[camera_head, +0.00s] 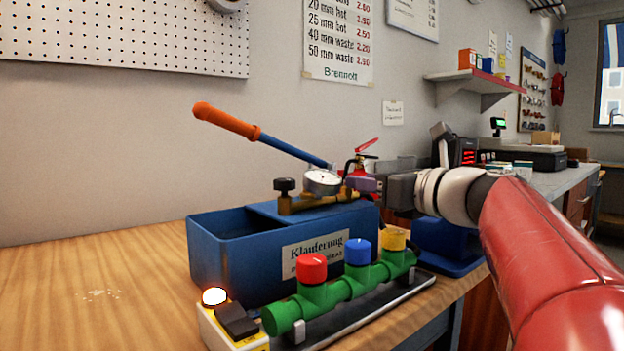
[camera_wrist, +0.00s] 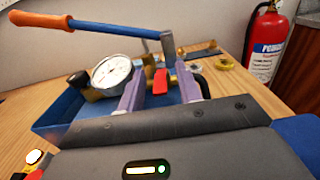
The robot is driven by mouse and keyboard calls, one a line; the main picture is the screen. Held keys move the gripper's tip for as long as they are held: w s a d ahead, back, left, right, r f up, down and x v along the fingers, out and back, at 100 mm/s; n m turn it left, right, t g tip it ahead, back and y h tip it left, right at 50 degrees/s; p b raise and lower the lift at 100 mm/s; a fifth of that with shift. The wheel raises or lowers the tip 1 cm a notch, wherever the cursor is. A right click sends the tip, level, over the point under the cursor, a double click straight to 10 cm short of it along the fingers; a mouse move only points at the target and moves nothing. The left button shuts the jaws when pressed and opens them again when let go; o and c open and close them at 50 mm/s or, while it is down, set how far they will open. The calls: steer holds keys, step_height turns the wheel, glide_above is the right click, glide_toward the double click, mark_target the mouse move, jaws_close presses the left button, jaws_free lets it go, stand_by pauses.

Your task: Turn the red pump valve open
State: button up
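The pump is a blue trough (camera_head: 225,270) with a brass fitting, a round white gauge (camera_head: 322,181) and a long blue lever with an orange grip (camera_head: 228,121). In the wrist view, a small red valve handle (camera_wrist: 160,82) stands upright on the pump, right of the gauge (camera_wrist: 112,72). My gripper (camera_wrist: 160,72) has its two purple fingers on either side of the red handle. Gaps show between handle and fingers, so it looks open; whether either finger touches is unclear. In the head view my gripper (camera_head: 368,184) is just right of the gauge, and the red handle cannot be made out clearly.
A green manifold (camera_head: 340,291) with red (camera_head: 312,268), blue and yellow caps stands in front of the trough. A box with a lit lamp (camera_head: 214,297) is at its left. A fire extinguisher (camera_wrist: 270,42) stands behind.

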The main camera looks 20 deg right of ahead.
steer(key=shift+x, duration=1.5)
jaws_close()
steer(key=shift+w+r+n+y+p, duration=0.1)
steer(key=shift+n+y+p, duration=0.25)
steer(key=shift+p, duration=0.2)
steer(key=shift+d+n+g+y+p, duration=0.15)
steer(key=shift+n+g+y+p, duration=0.2)
steer(key=shift+g+y, duration=0.25)
jaws_free()
